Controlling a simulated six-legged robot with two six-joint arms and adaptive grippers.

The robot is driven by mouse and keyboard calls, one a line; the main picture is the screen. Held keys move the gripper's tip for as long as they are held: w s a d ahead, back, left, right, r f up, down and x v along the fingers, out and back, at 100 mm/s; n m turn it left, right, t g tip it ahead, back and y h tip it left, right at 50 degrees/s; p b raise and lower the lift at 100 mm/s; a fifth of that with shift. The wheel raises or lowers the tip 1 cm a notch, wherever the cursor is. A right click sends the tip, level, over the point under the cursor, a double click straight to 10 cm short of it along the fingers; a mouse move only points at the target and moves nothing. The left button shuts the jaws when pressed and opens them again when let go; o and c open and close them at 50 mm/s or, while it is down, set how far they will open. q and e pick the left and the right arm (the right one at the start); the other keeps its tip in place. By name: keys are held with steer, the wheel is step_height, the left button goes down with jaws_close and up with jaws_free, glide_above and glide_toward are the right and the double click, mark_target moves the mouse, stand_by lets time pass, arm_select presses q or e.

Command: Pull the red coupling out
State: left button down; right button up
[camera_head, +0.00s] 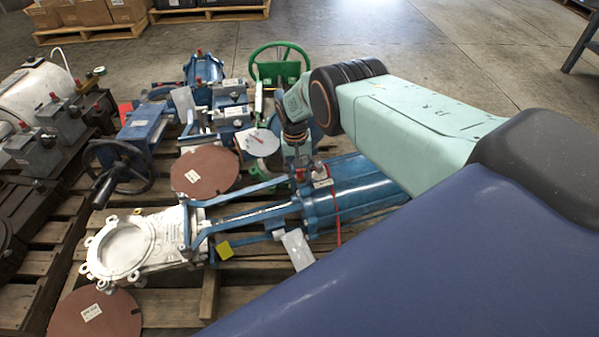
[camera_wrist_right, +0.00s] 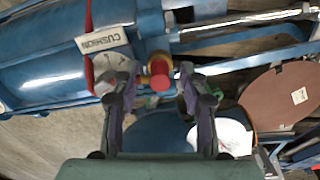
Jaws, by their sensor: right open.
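The red coupling (camera_wrist_right: 160,83) is a small round red end on a brass fitting (camera_wrist_right: 158,65) at the side of a blue cylinder (camera_wrist_right: 50,65), in the right wrist view. My right gripper (camera_wrist_right: 158,92) is open, with one finger on each side of the red end. I cannot tell whether the fingers touch it. In the head view my right gripper (camera_head: 297,155) points down beside the same blue cylinder (camera_head: 350,192), and it largely hides the fitting. My left gripper is not in view.
A white valve body (camera_head: 150,240) joins the cylinder by a blue frame (camera_head: 250,213). A green handwheel (camera_head: 280,62) and brown discs (camera_head: 204,171) crowd the pallet.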

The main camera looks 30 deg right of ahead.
stand_by(0.7)
jaws_close()
stand_by(0.4)
steer(key=shift+r, duration=0.1)
steer(key=shift+a+r+p, duration=0.15)
steer(key=shift+r+p, duration=0.95)
steer(key=shift+r, duration=0.35)
steer(key=shift+a+r+p, duration=0.1)
steer(key=shift+r+p, duration=0.95)
steer(key=shift+r, duration=0.4)
